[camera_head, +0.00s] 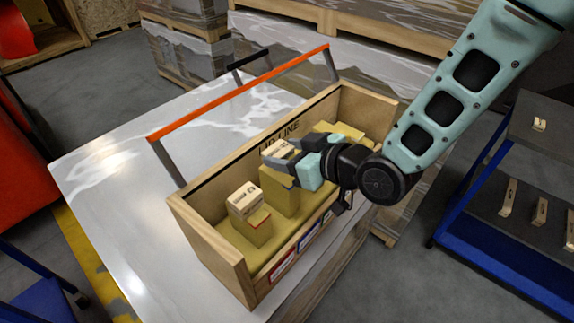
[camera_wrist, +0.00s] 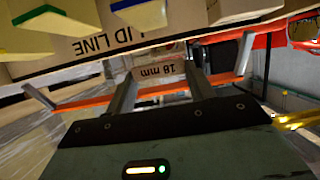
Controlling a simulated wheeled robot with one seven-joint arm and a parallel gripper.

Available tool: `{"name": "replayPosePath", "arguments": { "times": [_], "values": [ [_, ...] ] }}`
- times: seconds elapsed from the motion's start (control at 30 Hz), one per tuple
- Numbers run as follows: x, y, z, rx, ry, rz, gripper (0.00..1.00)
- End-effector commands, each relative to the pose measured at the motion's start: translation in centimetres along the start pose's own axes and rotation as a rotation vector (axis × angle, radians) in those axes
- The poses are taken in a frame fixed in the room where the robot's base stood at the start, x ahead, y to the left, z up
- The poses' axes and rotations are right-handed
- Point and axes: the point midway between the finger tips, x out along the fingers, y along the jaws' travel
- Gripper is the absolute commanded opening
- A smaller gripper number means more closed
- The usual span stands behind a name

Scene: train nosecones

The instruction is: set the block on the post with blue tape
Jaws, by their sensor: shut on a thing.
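My gripper (camera_head: 276,165) is shut on a pale wooden block (camera_head: 279,149) with dark print. In the wrist view, the block (camera_wrist: 162,72) reads "18 mm" upside down between my two fingers (camera_wrist: 160,88). The post with blue tape (camera_wrist: 138,12) shows at the top of that upside-down view, with a gap between it and the held block. In the head view, a tall yellowish post (camera_head: 280,192) stands below my gripper. It appears to be the blue-taped one, but its tape is hidden there.
An open wooden crate (camera_head: 212,252) holds the posts. A similar block (camera_head: 244,199) sits on a red-taped post (camera_head: 254,231) to the left. An orange bar (camera_head: 240,91) runs above the crate's far side.

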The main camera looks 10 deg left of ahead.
Motion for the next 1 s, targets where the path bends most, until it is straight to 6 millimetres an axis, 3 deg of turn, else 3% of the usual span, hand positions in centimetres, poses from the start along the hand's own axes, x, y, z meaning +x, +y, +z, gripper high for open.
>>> {"name": "replayPosePath", "arguments": {
  "times": [0.4,0.83,0.87,0.9,1.0],
  "values": [
    [1.6,0.0,3.8,0.0,0.001,0.0,0.29],
    [1.8,0.0,4.4,0.0,0.002,0.001,0.29],
    [1.8,0.0,4.3,0.0,0.002,0.001,0.62],
    [1.8,0.0,4.2,0.0,0.002,0.001,0.73],
    [1.8,0.0,4.2,0.0,0.001,0.001,0.75]
  ]
}}
